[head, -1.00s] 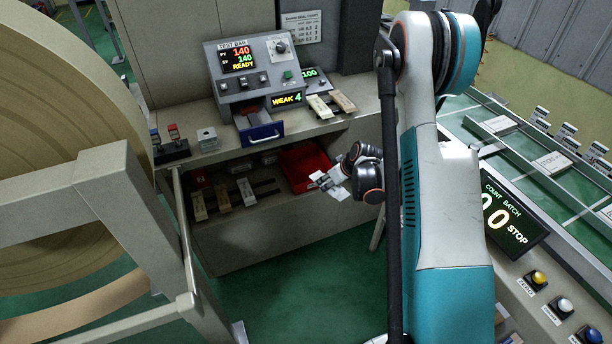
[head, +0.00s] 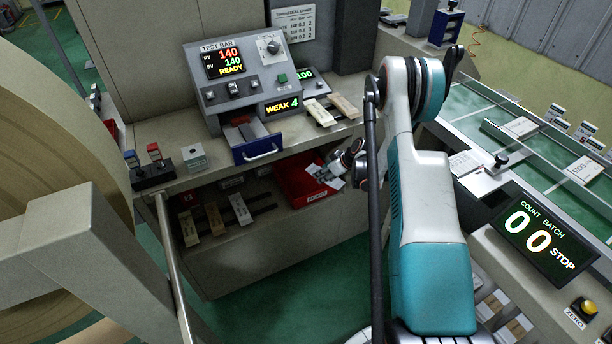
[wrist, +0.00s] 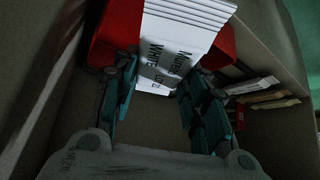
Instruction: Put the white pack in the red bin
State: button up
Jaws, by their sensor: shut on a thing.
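The white pack (wrist: 185,28) with dark lettering fills the top middle of the wrist view. My gripper (wrist: 158,92) is shut on it, with a teal finger on each side. In the head view my gripper (head: 338,168) is at the right side of the red bin, with the small white pack (head: 322,174) in front of its opening. The red bin (head: 293,188) sits on the lower shelf under the bench. The red bin's walls (wrist: 118,28) also show on both sides of the pack in the wrist view. The bin's inside is mostly hidden.
The bench top with the test bar machine (head: 235,75) and its open blue drawer (head: 262,148) overhangs the shelf. Several light packs (head: 215,218) lie left of the bin. A conveyor (head: 540,150) and count display (head: 540,232) stand at right, a large roll at left.

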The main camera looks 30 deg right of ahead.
aim_at(317, 170)
jog(key=w+f, duration=0.1)
jog(key=w+a+b, duration=0.1)
jog(key=w, duration=0.1)
jog(key=w+a+f, duration=0.1)
jog(key=shift+w+f, duration=0.3)
jog(key=shift+f, duration=0.05)
jog(key=w+f+b, duration=0.1)
jog(key=w+a+f+b, duration=0.1)
jog(key=w, duration=0.1)
jog(key=shift+w+a+f, duration=0.15)
jog(key=shift+w+f, duration=0.1)
jog(key=shift+f, duration=0.15)
jog(key=shift+r, duration=0.1)
jog(key=shift+f, duration=0.5)
jog(key=o, duration=1.1)
